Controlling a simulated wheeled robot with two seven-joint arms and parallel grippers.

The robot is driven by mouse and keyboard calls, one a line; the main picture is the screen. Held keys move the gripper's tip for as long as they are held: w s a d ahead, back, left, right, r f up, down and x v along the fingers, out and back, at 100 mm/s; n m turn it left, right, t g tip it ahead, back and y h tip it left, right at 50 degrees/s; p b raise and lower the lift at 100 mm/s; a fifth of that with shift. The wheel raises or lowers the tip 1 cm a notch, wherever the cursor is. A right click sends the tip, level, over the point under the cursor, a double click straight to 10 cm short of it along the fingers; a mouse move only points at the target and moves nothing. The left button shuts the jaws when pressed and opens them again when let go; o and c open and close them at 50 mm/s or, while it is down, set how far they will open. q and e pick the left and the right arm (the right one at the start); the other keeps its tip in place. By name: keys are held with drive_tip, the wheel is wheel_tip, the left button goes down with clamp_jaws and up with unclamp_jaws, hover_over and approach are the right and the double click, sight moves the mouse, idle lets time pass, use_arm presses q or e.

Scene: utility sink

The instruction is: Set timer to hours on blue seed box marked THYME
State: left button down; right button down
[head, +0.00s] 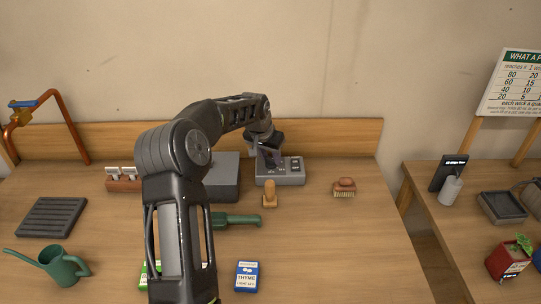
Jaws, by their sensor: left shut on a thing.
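The blue seed box marked THYME (247,277) lies on the bench at the front, just right of my left arm. It has a white label; its small line under the name is too small to read surely. The grey timer unit (291,178) stands at the back middle, with small dark controls on its right part. My left gripper (268,158) reaches over the unit's left part and is shut on it; the fingers and wrist hide the exact part held. The timer's setting cannot be read. My right gripper is not in view.
A wooden stamp-like tool (270,195) stands just in front of the timer, a brush (344,187) to its right. The bench's front right is clear.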

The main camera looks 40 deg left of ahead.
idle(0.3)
use_arm(q)
drive_tip(key=c, duration=1)
unclamp_jaws()
drive_tip(key=shift+o, duration=0.2)
drive_tip(key=shift+s+r, duration=0.2)
drive_tip(key=shift+r, duration=0.4)
drive_tip(key=b+v, duration=0.1)
drive_tip(key=v, duration=0.5)
drive_tip(key=shift+r+b, duration=0.25)
drive_tip(key=shift+b, duration=0.05)
drive_tip(key=shift+s, duration=0.15)
drive_tip(key=shift+f, duration=0.1)
